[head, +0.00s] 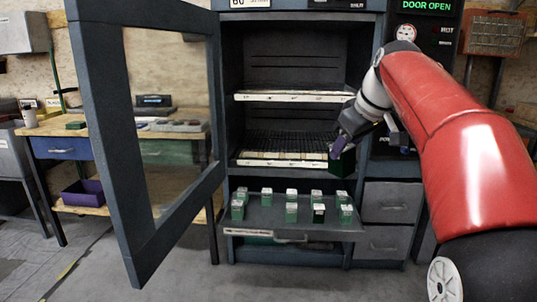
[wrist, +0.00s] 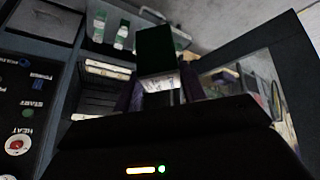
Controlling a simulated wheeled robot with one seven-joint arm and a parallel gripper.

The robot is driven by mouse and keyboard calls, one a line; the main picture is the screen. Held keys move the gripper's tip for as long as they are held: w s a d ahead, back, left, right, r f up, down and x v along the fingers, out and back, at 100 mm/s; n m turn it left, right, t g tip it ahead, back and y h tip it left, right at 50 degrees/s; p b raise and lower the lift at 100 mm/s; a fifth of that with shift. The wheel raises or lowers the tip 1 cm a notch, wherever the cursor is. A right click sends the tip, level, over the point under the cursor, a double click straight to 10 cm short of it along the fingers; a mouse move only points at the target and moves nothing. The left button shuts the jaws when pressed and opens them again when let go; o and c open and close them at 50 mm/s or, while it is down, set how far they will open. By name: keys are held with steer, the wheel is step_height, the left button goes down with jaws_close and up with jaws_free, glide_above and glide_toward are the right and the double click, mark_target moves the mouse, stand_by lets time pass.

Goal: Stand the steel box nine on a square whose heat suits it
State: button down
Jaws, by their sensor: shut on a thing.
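My gripper (head: 350,140) is shut on a dark green box (head: 342,163), held at the right side of the oven opening, near the right end of the lower rack. In the wrist view the box (wrist: 156,50) stands out between the purple fingers, with a pale end near them. I cannot read a number on it. The oven's upper rack (head: 245,97) and lower rack (head: 245,162) have pale strips along their front edges. The lower rack's top is a dark grid. Heat marks on the squares are too small to read.
A grey shelf (head: 290,230) below the oven bears several small green boxes with white tops. The oven door (head: 105,150) stands open to the left. A control panel (head: 430,45) reads "DOOR OPEN". A wooden workbench (head: 90,125) stands at the left. Grey floor shows in front.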

steer(key=w+a+f+m+h, duration=0.1)
steer(key=w+a+f+m, duration=0.2)
steer(key=f, duration=1.2)
steer(key=w+a+f+m+h, duration=0.1)
steer(key=w+a+f, duration=0.3)
steer(key=f, duration=1)
steer(key=s+d+f+m+h, duration=0.1)
steer(key=s+f+m, duration=0.1)
steer(key=s+f, duration=0.5)
steer(key=s+d+f+m+h, duration=0.1)
steer(key=s+f, duration=0.6)
steer(key=f, duration=0.8)
steer(key=shift+s+d+f+m, duration=0.15)
steer(key=shift+d+f+m, duration=0.2)
steer(key=shift+d, duration=0.3)
steer(key=shift+a+r, duration=0.1)
